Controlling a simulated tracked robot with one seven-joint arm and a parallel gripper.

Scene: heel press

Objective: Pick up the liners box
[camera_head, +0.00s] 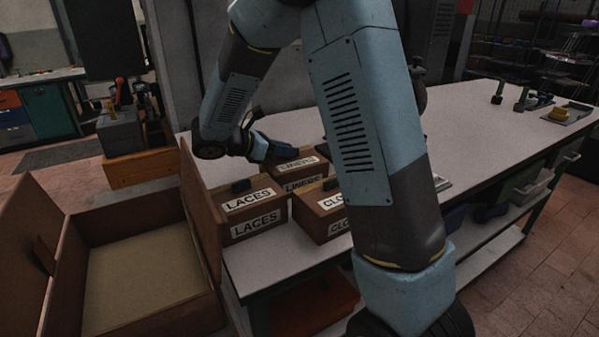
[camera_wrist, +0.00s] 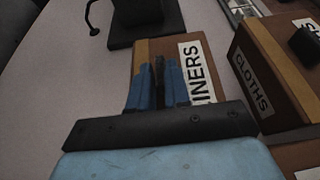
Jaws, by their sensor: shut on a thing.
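The liners box (camera_head: 305,183) is a brown wooden box with LINERS labels on its lid and front. It stands on the bench behind the laces box and the cloths box. In the wrist view the liners box (camera_wrist: 190,53) lies just beyond the fingers, with its label partly covered. My gripper (camera_head: 268,146) is at the box's top. In the wrist view my gripper's blue fingers (camera_wrist: 160,78) are closed on the dark knob (camera_wrist: 160,66) of the liners box. Whether the box touches the bench is not clear.
The laces box (camera_head: 253,212) and the cloths box (camera_head: 318,207) stand close in front; the cloths box (camera_wrist: 262,75) is to the right in the wrist view. A large open box (camera_head: 150,270) is at left. The white bench (camera_head: 470,150) has free room to the right.

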